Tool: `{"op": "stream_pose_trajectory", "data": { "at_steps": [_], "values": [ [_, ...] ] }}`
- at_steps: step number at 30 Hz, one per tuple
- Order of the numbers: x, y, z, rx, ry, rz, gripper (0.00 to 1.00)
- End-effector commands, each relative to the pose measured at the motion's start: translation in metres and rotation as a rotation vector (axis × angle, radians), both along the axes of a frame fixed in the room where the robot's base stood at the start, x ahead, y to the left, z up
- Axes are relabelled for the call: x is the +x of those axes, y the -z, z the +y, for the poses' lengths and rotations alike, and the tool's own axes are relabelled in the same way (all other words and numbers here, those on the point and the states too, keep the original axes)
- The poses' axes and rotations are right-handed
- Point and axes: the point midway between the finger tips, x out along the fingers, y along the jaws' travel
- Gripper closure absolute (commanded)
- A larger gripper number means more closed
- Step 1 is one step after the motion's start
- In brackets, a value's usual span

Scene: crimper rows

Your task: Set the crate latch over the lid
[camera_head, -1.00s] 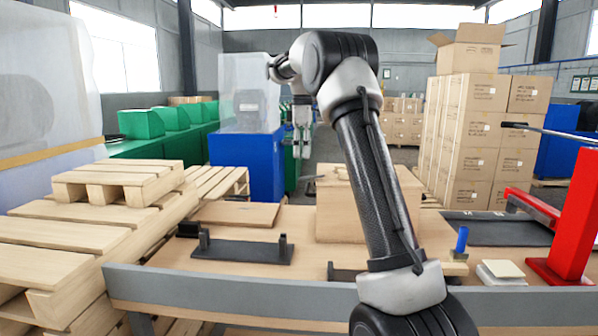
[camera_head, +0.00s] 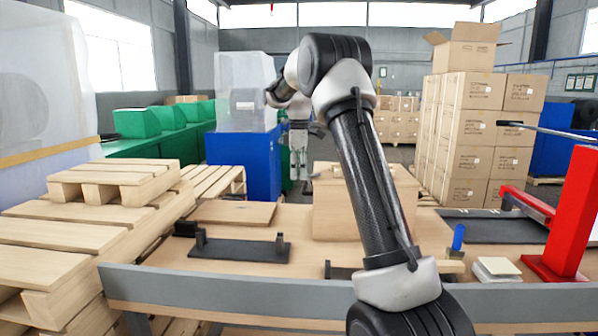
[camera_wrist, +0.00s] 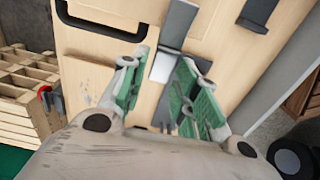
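The wooden crate (camera_head: 335,215) stands on the workbench in the head view, partly hidden behind my arm. My gripper (camera_head: 299,172) hangs pointing down by the crate's upper left, in front of the blue cabinet. In the wrist view, pale wood fills the middle, with a grey metal strap (camera_wrist: 178,24), which looks like the latch, lying across it. My gripper (camera_wrist: 162,66) has its green-padded fingers apart, one on each side of the strap's line. No grip on the strap shows. I cannot tell whether the fingers touch it, or where lid and crate meet.
A dark bracketed plate (camera_head: 238,250) and a flat wooden board (camera_head: 234,213) lie left of the crate. A red stand (camera_head: 568,220) is at the right. Pallets (camera_head: 60,240) are stacked at the left. A black handle (camera_wrist: 100,25) shows on the wood in the wrist view.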

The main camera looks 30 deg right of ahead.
Motion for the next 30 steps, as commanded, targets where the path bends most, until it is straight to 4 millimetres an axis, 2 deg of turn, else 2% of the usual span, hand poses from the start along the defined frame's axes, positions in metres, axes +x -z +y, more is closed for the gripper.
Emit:
{"op": "stream_pose_trajectory", "data": {
  "at_steps": [1, 3, 4, 8, 18, 27, 28, 30],
  "values": [
    [0.000, 0.000, 0.000, 0.000, 0.000, 0.000, 0.84],
    [0.000, 0.000, 0.000, 0.000, 0.000, 0.000, 0.97],
    [0.000, 0.000, 0.000, 0.000, 0.000, 0.000, 1.00],
    [0.000, -0.001, -0.001, 0.006, 0.001, -0.004, 1.00],
    [-0.009, -0.008, -0.014, 0.197, 0.003, -0.134, 1.00],
    [-0.009, -0.008, -0.013, 0.204, 0.000, -0.140, 1.00],
    [-0.009, -0.008, -0.013, 0.204, 0.000, -0.140, 0.73],
    [-0.009, -0.008, -0.013, 0.204, 0.000, -0.140, 0.60]
  ]
}}
